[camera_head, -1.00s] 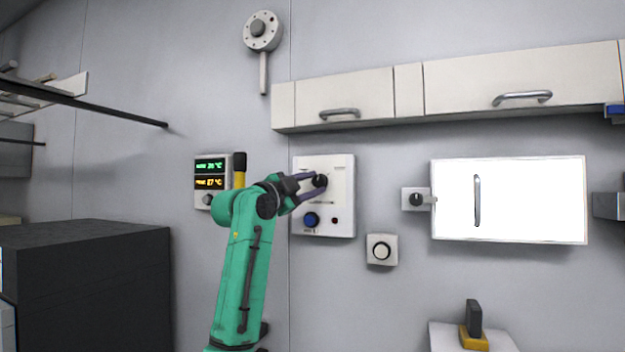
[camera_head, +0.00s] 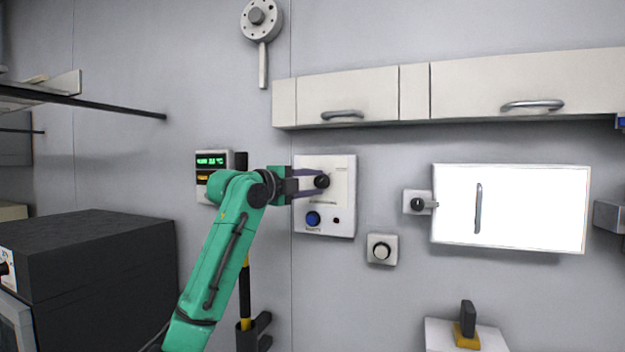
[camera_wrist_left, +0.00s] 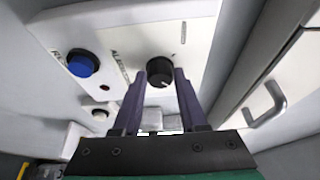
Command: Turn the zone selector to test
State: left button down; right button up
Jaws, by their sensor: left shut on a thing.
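The zone selector is a round black knob (camera_head: 322,181) on a white wall panel (camera_head: 343,218). In the left wrist view the knob (camera_wrist_left: 160,71) shows a short pale mark, and the panel (camera_wrist_left: 198,30) carries print too small to read. My left gripper (camera_head: 318,183) reaches in from the left, its dark purple fingers roughly level. It is shut on the knob, with one finger on each side in the left wrist view (camera_wrist_left: 160,76). My right gripper is not in view.
A display box (camera_head: 202,188) hangs left, partly behind my arm. Cupboards (camera_head: 370,92) hang above.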

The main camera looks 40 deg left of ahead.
pick_arm(q)
jog(key=shift+f, duration=0.1)
jog(key=shift+c, duration=2.2)
grip_release()
jog(key=shift+w, duration=0.1)
jog(key=s+b, duration=0.6)
jog(key=s, duration=0.8)
jog(key=shift+s+a+b, duration=0.25)
jog(key=shift+a+b, duration=0.1)
jog(key=shift+a, duration=0.05)
